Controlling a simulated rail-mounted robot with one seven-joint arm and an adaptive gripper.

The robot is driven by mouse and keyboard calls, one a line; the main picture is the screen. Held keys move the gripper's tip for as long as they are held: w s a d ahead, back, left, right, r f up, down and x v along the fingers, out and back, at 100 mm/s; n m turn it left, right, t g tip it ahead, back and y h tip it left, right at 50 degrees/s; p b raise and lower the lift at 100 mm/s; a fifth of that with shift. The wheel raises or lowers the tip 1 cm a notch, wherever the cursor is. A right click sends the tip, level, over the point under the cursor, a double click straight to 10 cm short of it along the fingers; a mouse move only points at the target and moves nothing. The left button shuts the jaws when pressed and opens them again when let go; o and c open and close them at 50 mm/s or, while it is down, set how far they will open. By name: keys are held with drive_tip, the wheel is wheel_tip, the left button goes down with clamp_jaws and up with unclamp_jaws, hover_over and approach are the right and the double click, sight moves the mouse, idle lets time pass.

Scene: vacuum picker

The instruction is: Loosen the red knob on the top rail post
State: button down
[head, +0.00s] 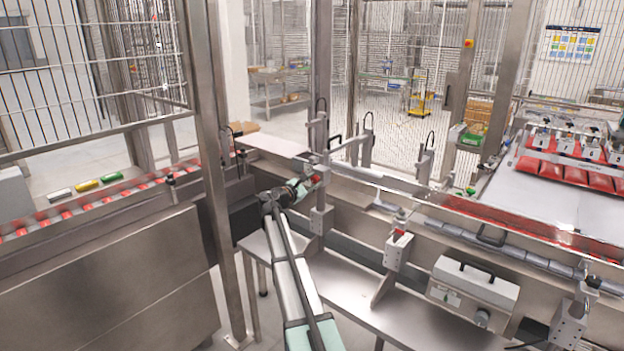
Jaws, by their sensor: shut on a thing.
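The red knob (316,179) shows as a small red spot at the upper part of a grey metal rail post (321,218). My arm reaches up from the bottom of the head view, and my gripper (308,185) is at the left side of that post. Its fingers are shut on the red knob. The fingers and the arm's end cover part of the knob, so its turn angle cannot be told.
Another post with a red part (398,236) stands to the right. A grey box with a black handle (475,288) sits on the front ledge. A steel frame upright (212,150) rises left of my arm. A conveyor with red packs (100,205) runs at left.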

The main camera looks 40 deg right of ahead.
drive_tip(key=shift+n, duration=0.6)
drive_tip(key=c, duration=0.8)
unclamp_jaws()
drive_tip(key=shift+o, duration=0.2)
drive_tip(key=v, duration=1.2)
